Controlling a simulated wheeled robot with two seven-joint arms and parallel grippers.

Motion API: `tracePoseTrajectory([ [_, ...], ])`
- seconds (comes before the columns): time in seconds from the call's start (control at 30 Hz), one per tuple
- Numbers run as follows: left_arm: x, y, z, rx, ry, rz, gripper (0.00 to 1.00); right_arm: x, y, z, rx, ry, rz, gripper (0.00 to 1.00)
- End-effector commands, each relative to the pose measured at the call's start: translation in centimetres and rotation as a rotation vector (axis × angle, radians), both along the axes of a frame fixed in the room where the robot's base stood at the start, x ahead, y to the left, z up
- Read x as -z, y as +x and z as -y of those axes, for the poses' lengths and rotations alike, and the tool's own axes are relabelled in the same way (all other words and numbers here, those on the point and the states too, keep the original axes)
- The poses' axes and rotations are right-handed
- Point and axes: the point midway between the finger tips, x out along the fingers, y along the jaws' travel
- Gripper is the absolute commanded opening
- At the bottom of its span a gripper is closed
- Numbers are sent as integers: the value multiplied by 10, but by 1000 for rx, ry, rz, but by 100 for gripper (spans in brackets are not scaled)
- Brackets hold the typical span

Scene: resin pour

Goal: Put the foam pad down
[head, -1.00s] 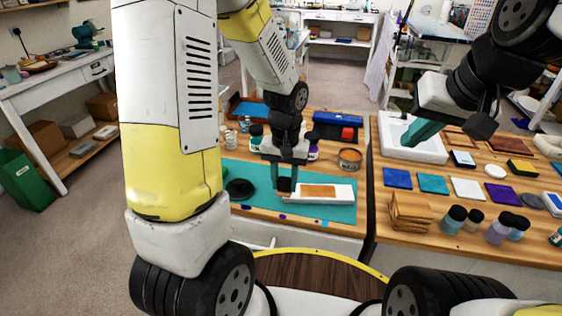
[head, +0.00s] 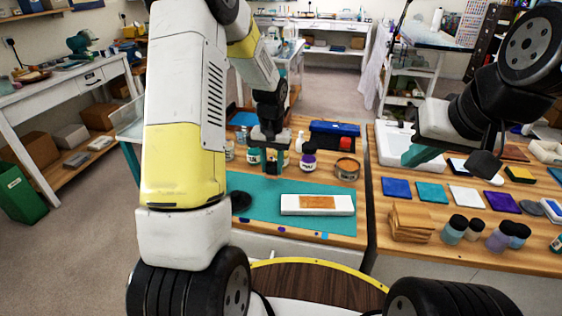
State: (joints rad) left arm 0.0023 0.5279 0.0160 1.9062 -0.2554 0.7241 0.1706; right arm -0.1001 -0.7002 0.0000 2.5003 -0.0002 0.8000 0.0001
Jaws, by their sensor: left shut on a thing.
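My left gripper (head: 268,163) is above the back part of the teal mat (head: 262,215), fingers pointing down. It is shut on a small dark block (head: 271,168), which seems to be the foam pad; it is mostly hidden between the fingers. The gripper is behind and left of a white mold (head: 345,205) with a tan panel (head: 319,202), which lies on the mat. My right gripper (head: 418,156) is over the right table near the white tray (head: 387,150); its finger gap cannot be made out.
A black round disc (head: 240,201) lies on the mat's left. Jars, including a purple-labelled one (head: 308,158), and an open tin (head: 347,168) stand behind the mat. Coloured tiles (head: 396,188), wooden pieces (head: 410,222) and bottles (head: 454,229) fill the right table. The mat's front is mostly clear.

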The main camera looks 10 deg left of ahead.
Motion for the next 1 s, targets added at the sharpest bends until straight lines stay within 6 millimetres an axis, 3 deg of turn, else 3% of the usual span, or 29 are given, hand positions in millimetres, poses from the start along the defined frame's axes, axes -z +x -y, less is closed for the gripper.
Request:
tracePoseTrajectory([
  [0.17, 8, 4, -2, 0, 0, -3, 2, 0, 0, 0, 0, 0, 0, 0],
  [0.4, 36, 3, -1, 1, 0, -2, 2, 0, 0, 0, 0, 0, 0, 0],
  [0.73, 39, 3, -1, 1, 0, -2, 2, 0, 0, 0, 0, 0, 0, 0],
  [0.77, 39, 3, -1, 1, 0, -1, 38, 0, 0, 0, 0, 0, 0, 0],
  [0.8, 38, 3, -1, 0, 0, -1, 46, 0, 0, 0, 0, 0, 0, 0],
  [0.87, 38, 3, -1, 0, 0, -1, 56, 0, 0, 0, 0, 0, 0, 0],
  [1.0, 38, 3, -1, 0, 0, -1, 56, 0, 0, 0, 0, 0, 0, 0],
])
